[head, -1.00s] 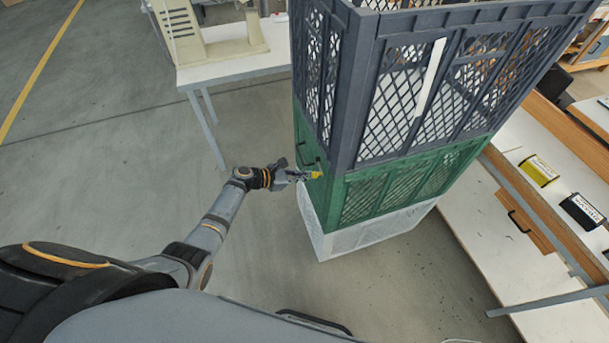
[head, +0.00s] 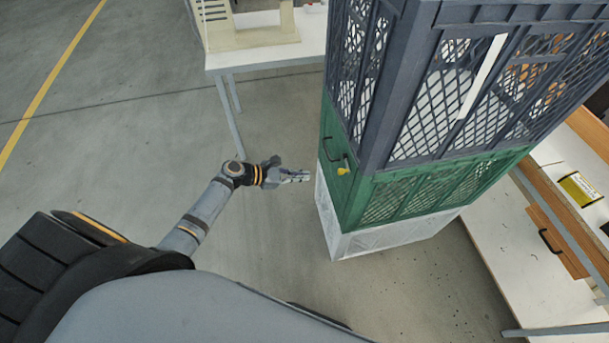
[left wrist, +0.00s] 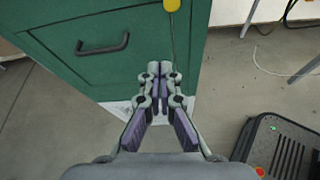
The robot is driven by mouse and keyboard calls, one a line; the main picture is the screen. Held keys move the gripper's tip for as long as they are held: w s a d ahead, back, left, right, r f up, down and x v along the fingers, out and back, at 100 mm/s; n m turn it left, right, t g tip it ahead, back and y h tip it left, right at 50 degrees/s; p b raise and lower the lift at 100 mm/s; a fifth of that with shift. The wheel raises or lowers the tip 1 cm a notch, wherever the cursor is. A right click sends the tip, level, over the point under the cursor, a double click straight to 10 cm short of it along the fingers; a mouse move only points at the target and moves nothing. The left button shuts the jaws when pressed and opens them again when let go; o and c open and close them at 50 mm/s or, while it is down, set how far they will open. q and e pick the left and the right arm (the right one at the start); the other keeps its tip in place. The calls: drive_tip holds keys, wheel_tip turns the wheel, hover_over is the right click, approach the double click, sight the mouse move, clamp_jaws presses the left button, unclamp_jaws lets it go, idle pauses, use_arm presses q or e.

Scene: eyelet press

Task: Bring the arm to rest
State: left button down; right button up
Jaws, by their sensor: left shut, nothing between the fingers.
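My left gripper (head: 298,176) is shut and empty, out over the floor to the left of the crate stack. It shows from behind in the left wrist view (left wrist: 160,72), its fingertips together, with the green drawer front beyond them. The green cabinet section (head: 341,184) has a dark handle (head: 331,150) and a small yellow knob (head: 343,171) on its left face. The gripper is apart from both. In the left wrist view the handle (left wrist: 102,45) is left of the fingers and the yellow piece (left wrist: 172,5) is above them. My right gripper is in neither view.
A dark slatted crate (head: 400,90) stands above the green section, and a white one (head: 395,238) below it. A white table (head: 270,55) with a beige machine (head: 250,28) is at the back. A white bench (head: 500,250) is at the right. Open floor (head: 120,130) lies left.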

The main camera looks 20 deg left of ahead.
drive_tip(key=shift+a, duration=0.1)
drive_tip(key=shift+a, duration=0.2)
